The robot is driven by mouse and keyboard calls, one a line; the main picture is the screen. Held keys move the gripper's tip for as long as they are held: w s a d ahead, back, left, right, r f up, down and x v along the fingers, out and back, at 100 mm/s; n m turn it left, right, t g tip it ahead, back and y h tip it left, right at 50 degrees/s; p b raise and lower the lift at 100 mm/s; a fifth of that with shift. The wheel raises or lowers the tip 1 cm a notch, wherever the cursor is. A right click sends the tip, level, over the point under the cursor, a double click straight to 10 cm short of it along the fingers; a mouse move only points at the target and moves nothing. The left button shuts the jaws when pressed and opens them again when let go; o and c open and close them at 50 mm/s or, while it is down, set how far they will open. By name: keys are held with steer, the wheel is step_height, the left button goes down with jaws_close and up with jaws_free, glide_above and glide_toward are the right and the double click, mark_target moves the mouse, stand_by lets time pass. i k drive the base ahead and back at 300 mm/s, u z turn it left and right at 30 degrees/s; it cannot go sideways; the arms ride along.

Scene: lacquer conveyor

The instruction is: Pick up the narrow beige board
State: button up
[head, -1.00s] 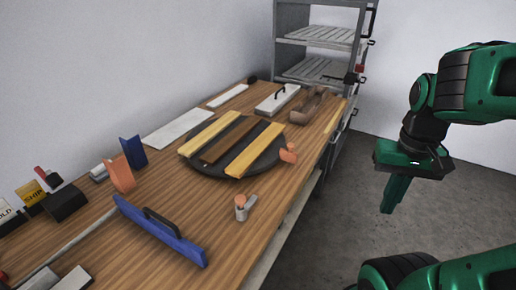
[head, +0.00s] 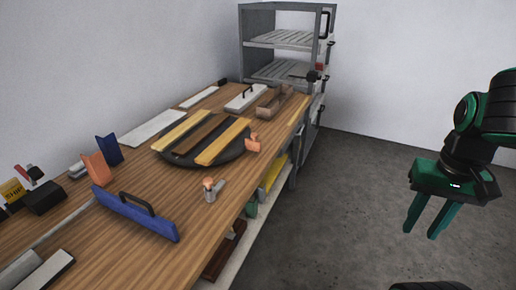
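Two yellowish-beige boards lie on a dark round plate (head: 183,158) on the workbench, one at left (head: 184,130) and one at right (head: 224,141). A dark brown board (head: 205,135) lies between them. I cannot tell which beige board is the narrower. My gripper (head: 430,222) hangs over the floor at the right, well away from the bench. Its two green fingers point down, spread apart with nothing between them.
The wooden workbench (head: 135,235) also bears a blue float with a black handle (head: 135,212), a small metal-and-orange tool (head: 212,190) and a white handled float (head: 246,97). A grey rack (head: 286,40) stands behind. The floor (head: 350,190) between bench and gripper is clear.

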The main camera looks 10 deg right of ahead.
mark_target(211, 154)
steer(key=z, duration=0.35)
steer(key=k, duration=0.7)
steer(key=z, duration=0.55)
steer(key=i, duration=2)
steer(key=u, duration=1.25)
steer(key=i, duration=0.65)
steer(key=u, duration=0.4)
